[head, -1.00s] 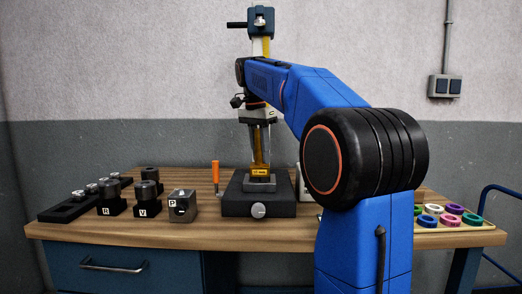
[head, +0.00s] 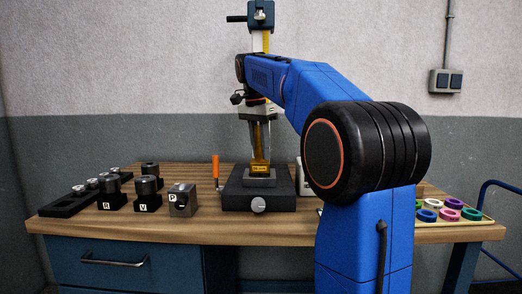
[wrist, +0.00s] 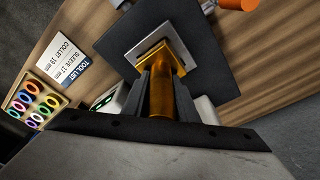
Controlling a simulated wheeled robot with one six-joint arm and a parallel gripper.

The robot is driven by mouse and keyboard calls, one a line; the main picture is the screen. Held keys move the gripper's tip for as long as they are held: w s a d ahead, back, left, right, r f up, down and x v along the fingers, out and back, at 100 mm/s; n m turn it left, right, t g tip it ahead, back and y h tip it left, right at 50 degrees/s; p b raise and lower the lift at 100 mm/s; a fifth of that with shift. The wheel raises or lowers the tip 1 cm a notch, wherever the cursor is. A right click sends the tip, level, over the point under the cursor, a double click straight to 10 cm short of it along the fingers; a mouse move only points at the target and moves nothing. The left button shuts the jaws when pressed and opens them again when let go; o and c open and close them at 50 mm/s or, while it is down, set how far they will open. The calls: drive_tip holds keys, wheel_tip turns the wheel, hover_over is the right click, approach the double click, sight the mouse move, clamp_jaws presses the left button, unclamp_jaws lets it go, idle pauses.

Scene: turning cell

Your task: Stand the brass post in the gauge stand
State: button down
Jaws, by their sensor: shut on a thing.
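The brass post (wrist: 162,95) is an amber upright between the two fingers of my gripper (wrist: 165,74), which is shut on it. In the head view the post (head: 260,150) shows between the fingers of my gripper (head: 260,160), above a small amber plate with a "17 mm" label (head: 260,169). The gauge stand (head: 235,197) has a black base with a front knob and a silver square seat (wrist: 133,53). The post's square amber end lies over that seat in the wrist view. I cannot tell whether it touches or is seated.
An orange-handled tool (head: 215,168) stands just left of the base. Black holders (head: 147,200) and a grey block marked P (head: 183,201) are further left. A tray of coloured rings (head: 470,222) is at the right. A tool list card (wrist: 65,62) lies nearby.

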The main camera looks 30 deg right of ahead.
sight(261, 158)
drive_tip(key=shift+f, duration=1.5)
idle(1.3)
drive_tip(key=c, duration=1.5)
unclamp_jaws()
drive_tip(key=shift+o, duration=0.8)
drive_tip(key=shift+f, duration=0.1)
